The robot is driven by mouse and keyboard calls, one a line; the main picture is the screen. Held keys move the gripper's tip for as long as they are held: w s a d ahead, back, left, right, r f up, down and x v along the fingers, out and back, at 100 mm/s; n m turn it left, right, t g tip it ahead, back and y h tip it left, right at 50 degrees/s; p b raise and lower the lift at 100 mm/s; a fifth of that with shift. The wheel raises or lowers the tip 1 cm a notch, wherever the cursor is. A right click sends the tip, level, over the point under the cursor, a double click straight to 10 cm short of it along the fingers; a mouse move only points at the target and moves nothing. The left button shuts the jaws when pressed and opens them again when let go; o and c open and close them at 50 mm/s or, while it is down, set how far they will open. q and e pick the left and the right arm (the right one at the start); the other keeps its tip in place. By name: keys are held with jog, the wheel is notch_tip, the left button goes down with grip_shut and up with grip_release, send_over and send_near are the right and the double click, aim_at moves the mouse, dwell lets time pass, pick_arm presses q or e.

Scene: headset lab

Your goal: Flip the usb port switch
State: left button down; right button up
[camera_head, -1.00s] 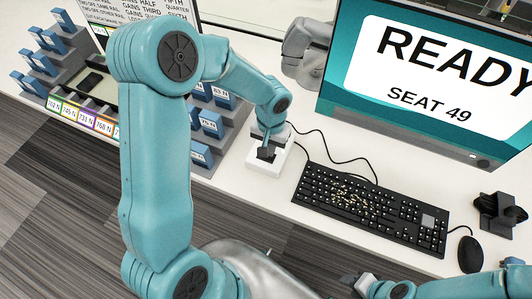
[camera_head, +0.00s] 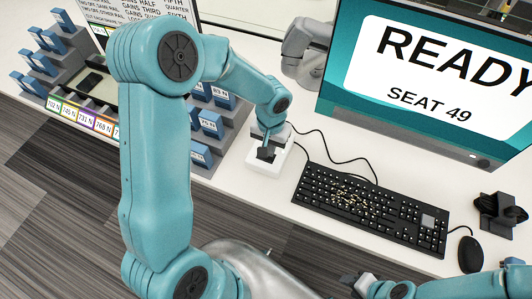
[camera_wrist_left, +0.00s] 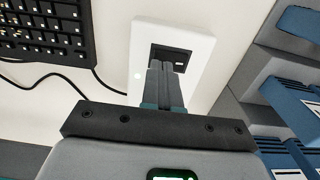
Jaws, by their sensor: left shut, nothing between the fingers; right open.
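The usb port switch is a white box (camera_head: 257,169) on the desk, left of the keyboard. In the left wrist view the white box (camera_wrist_left: 197,50) has a dark recessed panel (camera_wrist_left: 184,56) in its top. My left gripper (camera_head: 266,153) is directly over the box, its fingers shut and empty. In the left wrist view the left fingertips (camera_wrist_left: 164,66) overlap the lower left part of the dark panel and hide some of it; whether they touch it I cannot tell. My right gripper (camera_head: 357,280) is low at the bottom of the head view, apart from the box, and is open.
A black keyboard (camera_head: 370,207) with crumbs on it lies right of the box, its cable running behind. A mouse (camera_head: 470,254) and a black stand (camera_head: 499,212) are further right. A monitor (camera_head: 430,75) stands behind. Racks of blue labelled blocks (camera_head: 208,125) stand close left.

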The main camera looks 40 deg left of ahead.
pick_arm(q)
jog(key=shift+f+b, duration=0.95)
jog(key=shift+b, duration=0.05)
dwell(0.5)
jog(key=shift+r, duration=0.15)
jog(key=shift+r+p, duration=2.35)
jog(key=shift+r, duration=1.1)
jog(key=shift+s, duration=0.1)
